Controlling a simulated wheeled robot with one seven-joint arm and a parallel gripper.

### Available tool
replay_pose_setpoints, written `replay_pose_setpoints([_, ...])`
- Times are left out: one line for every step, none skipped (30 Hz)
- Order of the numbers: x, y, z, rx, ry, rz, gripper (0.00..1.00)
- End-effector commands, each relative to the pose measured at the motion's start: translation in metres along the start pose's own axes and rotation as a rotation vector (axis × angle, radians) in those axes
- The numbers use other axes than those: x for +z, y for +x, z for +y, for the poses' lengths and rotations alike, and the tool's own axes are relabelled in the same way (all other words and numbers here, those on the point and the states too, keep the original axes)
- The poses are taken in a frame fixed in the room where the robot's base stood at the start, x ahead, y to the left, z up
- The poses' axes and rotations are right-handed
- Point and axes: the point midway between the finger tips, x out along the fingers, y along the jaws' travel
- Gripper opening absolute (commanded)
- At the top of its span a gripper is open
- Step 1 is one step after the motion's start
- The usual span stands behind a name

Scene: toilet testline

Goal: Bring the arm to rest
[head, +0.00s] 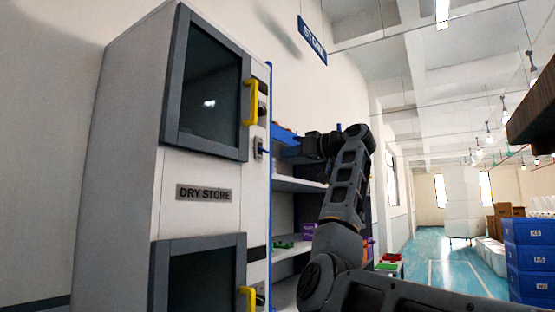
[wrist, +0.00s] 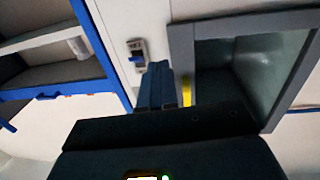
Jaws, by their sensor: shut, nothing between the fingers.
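My gripper (wrist: 158,68) is shut and empty in the wrist view, its two dark fingers together in front of the white cabinet. In the head view my arm is raised and bent, and my gripper (head: 288,152) is at the end of the dark wrist, pointing left beside the cabinet's right edge. The fingers are small and hard to make out there. No object is in the jaws.
The white DRY STORE cabinet (head: 133,150) stands close on the left with yellow handles (head: 251,102); its upper door (wrist: 255,70) looks closed. A blue-edged shelf (head: 300,186) stands behind my arm. Blue crates (head: 530,258) are at right. Open teal floor (head: 440,265) lies between.

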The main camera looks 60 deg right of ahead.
Motion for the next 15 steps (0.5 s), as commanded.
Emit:
replay_pose_setpoints([0.002, -0.006, 0.001, 0.001, -0.001, 0.0, 0.0])
replay_pose_setpoints([0.002, -0.009, 0.001, 0.001, 0.0, -0.001, 0.0])
replay_pose_setpoints([0.001, -0.012, 0.001, 0.001, 0.0, -0.001, 0.0])
replay_pose_setpoints([0.001, -0.015, 0.002, 0.001, 0.0, -0.001, 0.0])
replay_pose_setpoints([0.001, -0.016, 0.002, 0.001, 0.0, 0.0, 0.0])
replay_pose_setpoints([0.001, -0.018, 0.002, 0.0, 0.0, -0.001, 0.0])
replay_pose_setpoints([0.001, -0.019, 0.002, 0.0, 0.0, -0.001, 0.0])
replay_pose_setpoints([0.0, -0.019, 0.002, 0.0, 0.0, -0.001, 0.0])
replay_pose_setpoints([0.0, -0.02, 0.002, 0.0, 0.0, -0.001, 0.0])
replay_pose_setpoints([0.0, -0.02, 0.002, -0.001, 0.0, -0.001, 0.0])
replay_pose_setpoints([0.0, -0.02, 0.002, -0.001, 0.0, -0.001, 0.0])
replay_pose_setpoints([0.0, -0.02, 0.002, -0.001, 0.0, -0.001, 0.0])
replay_pose_setpoints([0.0, -0.02, 0.002, -0.001, 0.0, -0.001, 0.0])
replay_pose_setpoints([0.0, -0.02, 0.002, -0.001, 0.0, -0.002, 0.0])
replay_pose_setpoints([0.002, -0.019, 0.002, 0.001, 0.002, -0.003, 0.0])
